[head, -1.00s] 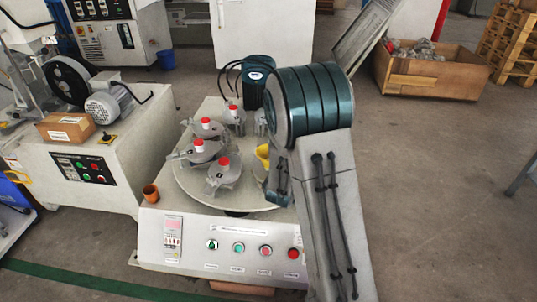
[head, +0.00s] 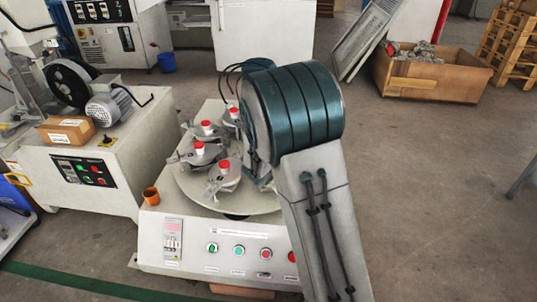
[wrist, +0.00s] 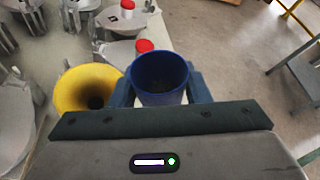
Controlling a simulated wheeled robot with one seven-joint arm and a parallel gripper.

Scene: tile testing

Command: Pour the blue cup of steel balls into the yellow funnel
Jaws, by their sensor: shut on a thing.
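In the wrist view my gripper (wrist: 160,100) is shut on the blue cup (wrist: 160,76), with a blue finger on each side of it. The cup looks upright, and its dark inside does not let me make out any balls. The yellow funnel (wrist: 86,90) is just left of the cup, its wide mouth facing up. The cup is beside the funnel, not over it. In the head view my arm hides the gripper, the cup and the funnel.
The testing machine (head: 160,228) carries a round table with several grey clamps with red-capped tops (head: 224,165). An orange cup (head: 151,196) stands at its front left corner. A cardboard box (head: 67,130) sits on the neighbouring machine. Floor at right is open.

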